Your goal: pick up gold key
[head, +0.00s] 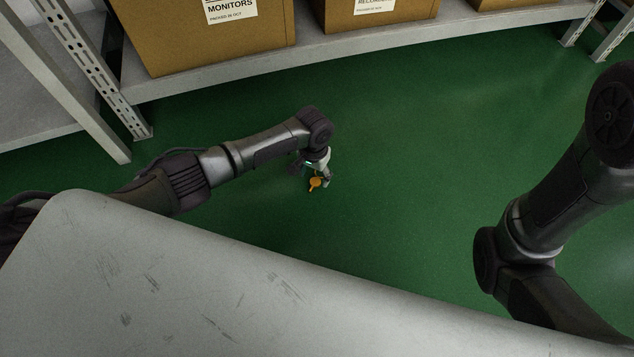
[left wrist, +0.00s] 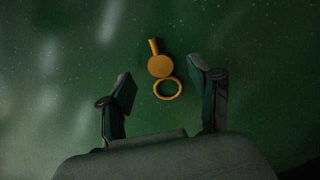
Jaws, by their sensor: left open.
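The gold key (head: 315,183) lies on the green floor, just by my left gripper in the head view. In the left wrist view the gold key (left wrist: 160,66) shows whole, with a short shaft, a round disc and a ring at the end nearest me. My left gripper (head: 318,174) reaches down toward the floor. In the left wrist view my left gripper (left wrist: 164,82) is open, with the key between and slightly beyond its fingertips, touching neither finger. My right arm shows at the right of the head view, but its gripper is out of frame.
A grey shelf (head: 215,82) with cardboard boxes (head: 210,45) runs along the back. Perforated metal posts (head: 95,70) stand at the left. The green floor (head: 420,130) around the key is clear. A large pale scuffed surface fills the front of the head view.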

